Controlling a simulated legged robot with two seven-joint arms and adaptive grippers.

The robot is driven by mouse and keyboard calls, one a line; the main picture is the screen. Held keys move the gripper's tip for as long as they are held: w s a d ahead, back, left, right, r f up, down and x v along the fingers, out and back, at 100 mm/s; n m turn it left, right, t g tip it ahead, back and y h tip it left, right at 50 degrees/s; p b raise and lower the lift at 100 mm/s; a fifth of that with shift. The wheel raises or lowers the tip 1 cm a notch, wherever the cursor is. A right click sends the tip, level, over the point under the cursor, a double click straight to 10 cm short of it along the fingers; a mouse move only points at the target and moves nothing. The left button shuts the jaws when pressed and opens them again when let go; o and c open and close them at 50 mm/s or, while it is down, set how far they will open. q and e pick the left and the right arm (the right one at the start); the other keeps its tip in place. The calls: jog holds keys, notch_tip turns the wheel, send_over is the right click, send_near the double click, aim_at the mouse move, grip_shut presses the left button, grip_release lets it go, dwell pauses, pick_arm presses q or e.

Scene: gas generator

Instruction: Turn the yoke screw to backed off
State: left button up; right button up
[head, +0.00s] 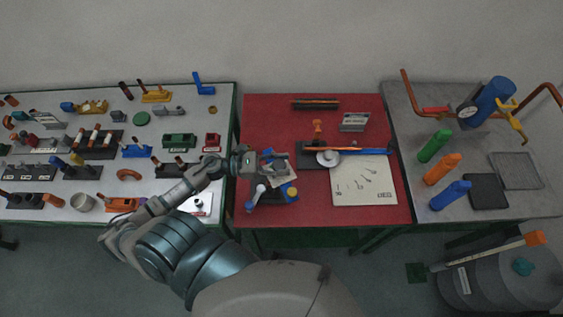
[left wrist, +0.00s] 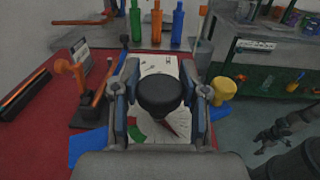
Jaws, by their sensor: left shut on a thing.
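My left gripper (head: 277,163) is over the left part of the red mat. In the left wrist view its two fingers (left wrist: 163,100) stand on either side of a round black knob (left wrist: 160,92) and are shut on it. The knob looks like the head of the yoke screw, but its thread and yoke are hidden below it. In the head view the gripper covers the knob. A dark base with blue parts (head: 265,199) lies just below the gripper, with a yellow cap (head: 292,192) at its right. The yellow cap also shows right of the fingers in the left wrist view (left wrist: 222,89).
A white sheet (head: 364,188) and a blue bar (head: 372,151) lie right of the gripper on the red mat (head: 330,213). An orange upright tool (head: 317,127) stands behind. Green (head: 434,146), orange (head: 442,169) and blue (head: 450,195) bottles are on the right table. The left table is crowded.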

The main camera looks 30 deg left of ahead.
pick_arm(q)
jog(key=n+t+y+p, duration=0.2)
jog(key=n+t+y, duration=0.2)
jog(key=shift+a+p, duration=0.1)
jog(key=shift+p, duration=0.25)
jog(key=n+t+y+p, duration=0.1)
jog(key=n+t+y, duration=0.1)
jog(key=y, duration=0.1)
jog(key=shift+n+y+p, duration=0.3)
jog(key=shift+n+p, duration=0.1)
jog(key=n+t+y, duration=0.1)
jog(key=y, duration=0.1)
jog(key=n+y+p, duration=0.1)
jog(key=y, duration=0.1)
jog(key=shift+f+n+t, duration=0.15)
jog(key=shift+n+t, duration=0.15)
jog(key=shift+t, duration=0.1)
jog(key=n+y, duration=0.1)
jog(key=y, duration=0.1)
jog(key=shift+f+n+y, duration=0.1)
jog(key=shift+n+y, duration=0.3)
jog(key=shift+f+n+y, duration=0.1)
jog(key=shift+n+y, duration=0.5)
jog(key=shift+y, duration=0.5)
jog(key=shift+n+y+b, duration=0.35)
jog(key=shift+n+y, duration=0.45)
jog(key=shift+y, duration=0.4)
jog(key=shift+g+y, duration=0.3)
